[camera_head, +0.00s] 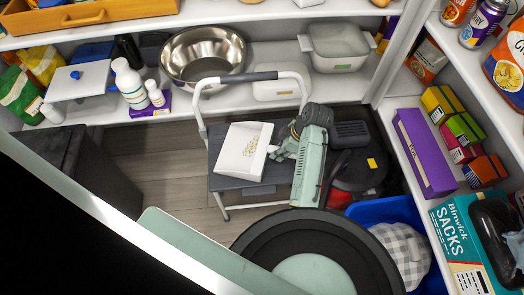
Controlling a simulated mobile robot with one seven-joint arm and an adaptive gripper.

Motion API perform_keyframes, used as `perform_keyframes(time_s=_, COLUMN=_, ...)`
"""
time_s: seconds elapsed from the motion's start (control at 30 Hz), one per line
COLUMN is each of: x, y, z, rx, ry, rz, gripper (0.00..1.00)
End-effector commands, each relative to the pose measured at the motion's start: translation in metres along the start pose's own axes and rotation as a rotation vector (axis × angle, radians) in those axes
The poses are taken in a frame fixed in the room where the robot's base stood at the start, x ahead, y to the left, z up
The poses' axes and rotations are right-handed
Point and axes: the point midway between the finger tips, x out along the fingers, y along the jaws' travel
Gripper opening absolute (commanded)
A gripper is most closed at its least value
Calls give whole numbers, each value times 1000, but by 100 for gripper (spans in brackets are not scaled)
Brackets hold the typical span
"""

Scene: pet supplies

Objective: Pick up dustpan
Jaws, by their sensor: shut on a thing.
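The white dustpan (242,150) is in the middle of the view, above the dark step of a folding step stool. Small tan crumbs lie in its pan. My gripper (277,152) is at the dustpan's right side and is shut on it; the fingertips are small and partly hidden. I cannot tell whether the dustpan still touches the step.
The step stool (250,77) stands on the wood floor before shelves holding a steel bowl (203,53) and bottles. A blue bin (372,212) and a red-and-black appliance (355,172) are at right. Shelves with boxes line the right side.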

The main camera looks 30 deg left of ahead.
Motion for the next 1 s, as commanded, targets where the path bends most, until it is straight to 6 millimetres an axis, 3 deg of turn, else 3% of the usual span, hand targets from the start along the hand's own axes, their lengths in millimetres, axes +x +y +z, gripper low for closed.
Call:
perform_keyframes(time_s=0.43, x=-5, y=1, z=-2, rx=-1, ry=0, rz=3, gripper=0)
perform_keyframes(time_s=0.7, x=-32, y=2, z=-13, rx=-3, ry=0, rz=6, gripper=0)
perform_keyframes(time_s=1.0, x=-46, y=-62, z=-13, rx=5, ry=5, rz=-2, gripper=0)
